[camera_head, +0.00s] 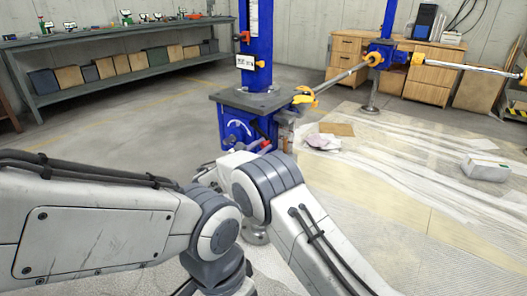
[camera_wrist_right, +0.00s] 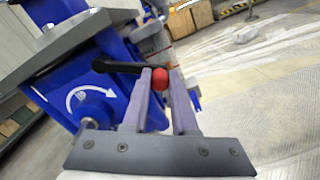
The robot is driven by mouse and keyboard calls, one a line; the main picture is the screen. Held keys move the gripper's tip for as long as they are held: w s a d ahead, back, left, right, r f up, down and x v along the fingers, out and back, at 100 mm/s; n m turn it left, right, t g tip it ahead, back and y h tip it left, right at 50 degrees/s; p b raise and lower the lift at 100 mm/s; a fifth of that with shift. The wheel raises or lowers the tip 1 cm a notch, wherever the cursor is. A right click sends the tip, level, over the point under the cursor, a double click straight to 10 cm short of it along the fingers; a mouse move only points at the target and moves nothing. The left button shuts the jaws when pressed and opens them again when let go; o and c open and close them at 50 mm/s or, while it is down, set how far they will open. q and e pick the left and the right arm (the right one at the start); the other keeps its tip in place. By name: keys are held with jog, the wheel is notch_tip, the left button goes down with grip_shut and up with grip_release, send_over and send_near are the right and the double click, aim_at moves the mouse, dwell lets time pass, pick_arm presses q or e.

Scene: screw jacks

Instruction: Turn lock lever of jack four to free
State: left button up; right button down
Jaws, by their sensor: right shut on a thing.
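A blue screw jack (camera_head: 238,131) stands ahead in the head view, with a grey top plate, a blue column and a white curved arrow on its housing. Its small label is too blurred to read. In the right wrist view the same housing (camera_wrist_right: 78,98) fills the left side. A black lock lever (camera_wrist_right: 118,67) with a red knob (camera_wrist_right: 160,79) sticks out to the right from it. My right gripper (camera_wrist_right: 163,90) is shut on the lever at its red knob. My left gripper does not show.
An orange-yellow handle end (camera_head: 305,96) of a long bar reaches close to the jack's right side. Another blue jack (camera_head: 380,55) stands behind. A workbench (camera_head: 120,40) runs along the left wall. A white box (camera_head: 485,167) lies on the sheeted floor at right.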

jog(key=w+a+f+m+b, duration=0.4)
jog(key=a+m+b, duration=0.2)
jog(key=m+b, duration=0.5)
jog(key=shift+f+m, duration=0.3)
jog(key=shift+m, duration=0.2)
jog(key=shift+w, duration=0.15)
jog(key=c, duration=0.7)
grip_release()
jog(key=shift+r, duration=0.1)
